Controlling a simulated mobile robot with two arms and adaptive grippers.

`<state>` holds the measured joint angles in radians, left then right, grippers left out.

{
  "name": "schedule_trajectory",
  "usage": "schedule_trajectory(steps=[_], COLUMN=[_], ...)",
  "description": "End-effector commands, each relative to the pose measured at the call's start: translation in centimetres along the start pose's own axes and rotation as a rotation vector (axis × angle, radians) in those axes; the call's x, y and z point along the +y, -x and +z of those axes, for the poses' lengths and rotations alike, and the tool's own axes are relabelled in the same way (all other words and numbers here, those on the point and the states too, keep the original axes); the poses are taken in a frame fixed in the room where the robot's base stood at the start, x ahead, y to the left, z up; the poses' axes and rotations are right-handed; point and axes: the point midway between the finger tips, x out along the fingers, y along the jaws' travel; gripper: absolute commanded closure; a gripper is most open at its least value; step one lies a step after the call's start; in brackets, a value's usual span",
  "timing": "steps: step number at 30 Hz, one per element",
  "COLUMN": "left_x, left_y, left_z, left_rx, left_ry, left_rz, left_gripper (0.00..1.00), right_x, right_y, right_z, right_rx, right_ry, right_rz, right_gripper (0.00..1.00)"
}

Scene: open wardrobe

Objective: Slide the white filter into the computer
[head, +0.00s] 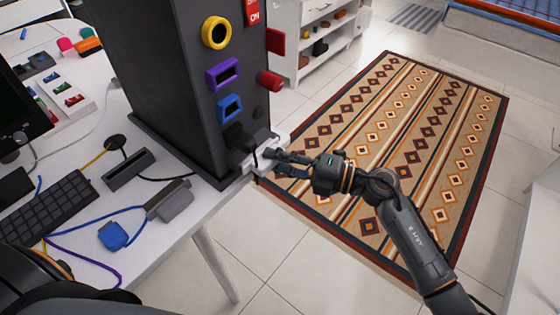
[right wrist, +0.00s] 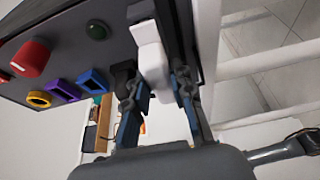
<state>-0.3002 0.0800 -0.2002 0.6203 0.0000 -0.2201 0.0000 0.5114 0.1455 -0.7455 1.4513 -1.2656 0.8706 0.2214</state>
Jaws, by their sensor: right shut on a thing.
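The computer (head: 165,75) is a tall dark tower standing on the white table. Its front carries coloured ports and also shows in the right wrist view (right wrist: 62,58). My right gripper (head: 272,161) is at the low front of the tower. It is shut on the white filter (head: 268,146), which is largely hidden by the fingers and the tower's front. In the right wrist view the filter (right wrist: 152,58) is a white block between the two fingers (right wrist: 160,88), against the tower's lower end. I cannot tell how far it is inside. My left gripper is not in view.
A black plug (head: 238,137) sits just above the filter. A red knob (head: 270,81) juts out higher up. Cables, a blue plug (head: 113,236) and a keyboard (head: 48,208) lie on the table (head: 190,235). A patterned rug (head: 440,110) covers the open floor at right.

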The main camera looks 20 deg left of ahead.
Motion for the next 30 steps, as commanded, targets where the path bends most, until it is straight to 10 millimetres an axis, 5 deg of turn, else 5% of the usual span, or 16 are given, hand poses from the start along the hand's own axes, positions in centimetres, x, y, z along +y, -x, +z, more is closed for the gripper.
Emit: schedule_trajectory(steps=[12, 13, 17, 30], left_x=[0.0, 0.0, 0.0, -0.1], left_y=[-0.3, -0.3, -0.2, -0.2], left_z=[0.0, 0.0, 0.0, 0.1], left_rx=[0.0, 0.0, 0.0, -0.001], left_ry=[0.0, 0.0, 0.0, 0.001], left_rz=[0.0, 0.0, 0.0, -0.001], left_gripper=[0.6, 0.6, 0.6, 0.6], right_x=[0.0, 0.0, 0.0, -0.1], right_y=[-1.0, -1.0, -1.0, 0.4], right_z=[0.4, 0.4, 0.4, 0.4], right_rx=[0.0, 0.0, 0.0, -0.002], right_ry=[0.001, 0.0, 0.0, 0.0], right_rz=[0.0, 0.0, 0.0, -0.002], right_gripper=[1.0, 0.73, 0.5, 0.5])
